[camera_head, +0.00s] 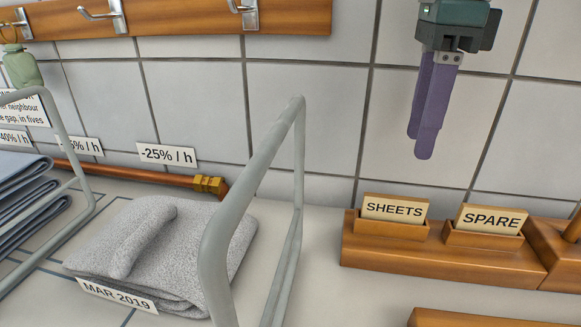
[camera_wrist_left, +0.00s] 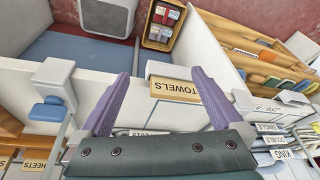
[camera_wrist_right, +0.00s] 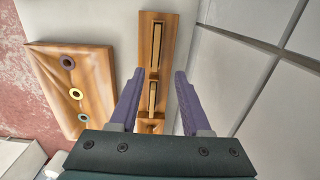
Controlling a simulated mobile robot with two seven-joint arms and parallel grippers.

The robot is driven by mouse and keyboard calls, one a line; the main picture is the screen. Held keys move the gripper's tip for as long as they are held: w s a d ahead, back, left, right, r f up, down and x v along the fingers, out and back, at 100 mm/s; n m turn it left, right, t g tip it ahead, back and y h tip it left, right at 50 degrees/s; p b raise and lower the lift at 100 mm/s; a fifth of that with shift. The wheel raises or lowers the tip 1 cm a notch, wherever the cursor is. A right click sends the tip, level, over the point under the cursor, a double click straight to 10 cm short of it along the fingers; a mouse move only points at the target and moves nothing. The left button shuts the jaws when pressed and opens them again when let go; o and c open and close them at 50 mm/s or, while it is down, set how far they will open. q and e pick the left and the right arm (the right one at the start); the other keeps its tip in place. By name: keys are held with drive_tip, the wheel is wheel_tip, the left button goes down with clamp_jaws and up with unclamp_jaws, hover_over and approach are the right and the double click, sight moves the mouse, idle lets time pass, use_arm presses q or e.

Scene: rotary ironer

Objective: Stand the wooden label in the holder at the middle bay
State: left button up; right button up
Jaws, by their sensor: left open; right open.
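Two wooden labels stand upright in a wooden two-slot rack (camera_head: 440,262) on the counter: SHEETS (camera_head: 395,209) and SPARE (camera_head: 490,220). My right gripper (camera_head: 424,148) is open and empty, pointing down above this rack. In the right wrist view the rack (camera_wrist_right: 146,28) lies beyond the open fingers (camera_wrist_right: 159,74), apart from them. My left gripper (camera_wrist_left: 161,76) is open and outside the head view. A wooden TOWELS label (camera_wrist_left: 174,89) shows beyond its fingers, near a white wall's edge; I cannot tell whether they touch it. I cannot pick out the middle bay's holder.
A folded grey towel (camera_head: 160,255) with a MAR 2019 tag lies on the counter between grey rail frames (camera_head: 218,250). A copper pipe (camera_head: 120,173) runs behind it, below a hook board (camera_head: 180,17). A wooden board with rings (camera_wrist_right: 74,88) lies beside the rack.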

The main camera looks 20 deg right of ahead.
hover_over(407, 198)
drive_tip(key=f, duration=0.4)
drive_tip(key=shift+s+d+f, duration=0.2)
drive_tip(key=shift+f, duration=0.1)
drive_tip(key=f, duration=0.2)
drive_tip(key=f+p, duration=0.1)
drive_tip(key=f, duration=0.2)
drive_tip(key=shift+w+a+f, duration=0.15)
drive_tip(key=shift+a+f, duration=0.05)
drive_tip(key=shift+c, duration=0.2)
clamp_jaws()
